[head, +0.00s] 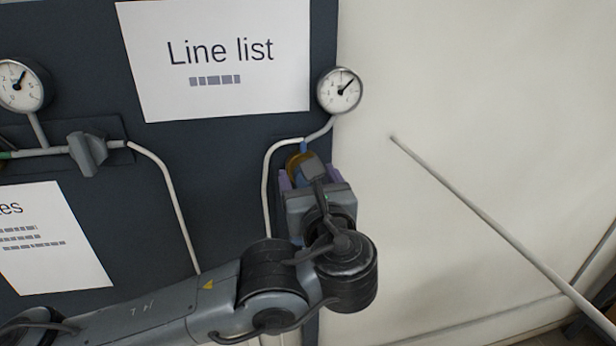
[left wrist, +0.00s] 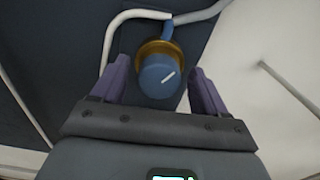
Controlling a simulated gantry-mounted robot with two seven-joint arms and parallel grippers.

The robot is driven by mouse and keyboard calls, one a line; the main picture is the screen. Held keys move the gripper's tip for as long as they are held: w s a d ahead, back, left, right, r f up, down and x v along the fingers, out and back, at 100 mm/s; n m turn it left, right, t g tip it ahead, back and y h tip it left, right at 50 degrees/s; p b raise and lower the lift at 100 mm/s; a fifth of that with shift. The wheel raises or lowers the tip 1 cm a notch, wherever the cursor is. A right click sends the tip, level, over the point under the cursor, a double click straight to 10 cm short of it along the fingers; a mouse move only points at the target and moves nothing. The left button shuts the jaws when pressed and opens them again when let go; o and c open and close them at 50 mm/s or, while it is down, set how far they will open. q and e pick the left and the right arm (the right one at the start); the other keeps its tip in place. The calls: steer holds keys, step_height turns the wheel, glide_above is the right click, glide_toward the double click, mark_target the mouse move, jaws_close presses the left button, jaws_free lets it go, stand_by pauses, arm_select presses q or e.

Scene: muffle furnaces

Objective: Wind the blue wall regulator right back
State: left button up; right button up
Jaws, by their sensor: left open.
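The blue wall regulator (left wrist: 158,77) shows in the left wrist view as a round blue knob with a white line and a brass collar behind it. The white line slants up to the right. In the head view it is mostly hidden behind my left gripper (head: 300,180); the brass collar (head: 293,161) peeks out. My left gripper (left wrist: 159,68) is open, its purple fingers on either side of the knob, with a visible gap on each side. A round gauge (head: 340,91) sits above on the same pipe, its needle pointing up right. My right gripper is not in view.
A grey valve handle (head: 88,153) and a second gauge (head: 21,84) are on the dark panel at left. A "Line list" sheet (head: 217,100) hangs above. White pipes (head: 266,190) run down the panel. A thin rod (head: 480,215) slants across the pale wall at right.

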arm_select(q)
steer(key=shift+w+a, duration=0.1)
steer(key=shift+w, duration=0.25)
